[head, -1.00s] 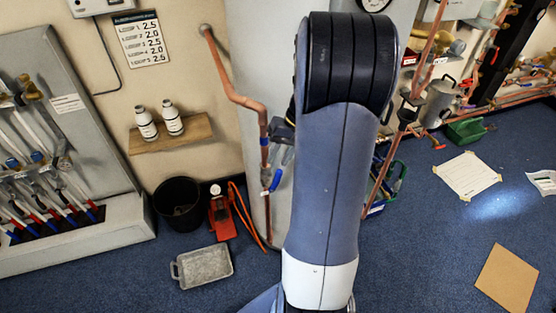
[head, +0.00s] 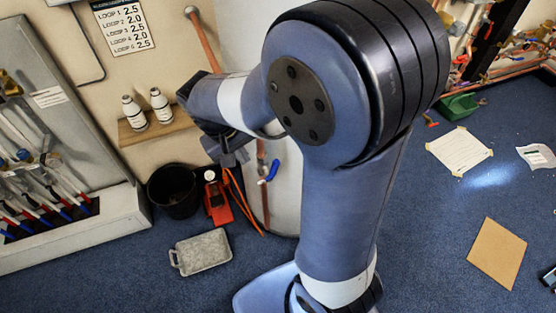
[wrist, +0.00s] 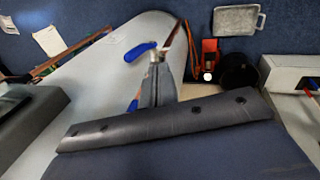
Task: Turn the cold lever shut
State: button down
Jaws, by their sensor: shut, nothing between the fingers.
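A blue lever (head: 272,170) is on the copper pipe (head: 262,190) in front of the pale tank, slanting off the pipe's right side. In the wrist view a blue lever (wrist: 140,52) lies just beyond the fingertips, on their left. Whether it is the cold one cannot be read. More blue (wrist: 133,105) shows beside my gripper's left side, partly hidden. My gripper (head: 236,157) is dark, shut and empty, just left of the pipe and lever; it also shows in the wrist view (wrist: 154,62). I cannot tell whether it touches the lever. My arm hides the upper pipe.
A shelf (head: 160,128) with two white bottles is on the wall. A black bucket (head: 172,192), a red tool (head: 217,200) with an orange hose and a grey tray (head: 202,252) stand on the floor. A rack (head: 125,220) is at the left.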

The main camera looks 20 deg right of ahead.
send_over(270, 174)
jog(key=a, duration=0.1)
jog(key=shift+s+a+f, duration=0.1)
jog(key=shift+s+f, duration=0.1)
jog(key=shift+f, duration=2.35)
jog(key=shift+s+a+f, duration=0.1)
jog(key=shift+s+f, duration=0.05)
jog(key=shift+f, duration=2.35)
jog(key=shift+w+d, duration=0.1)
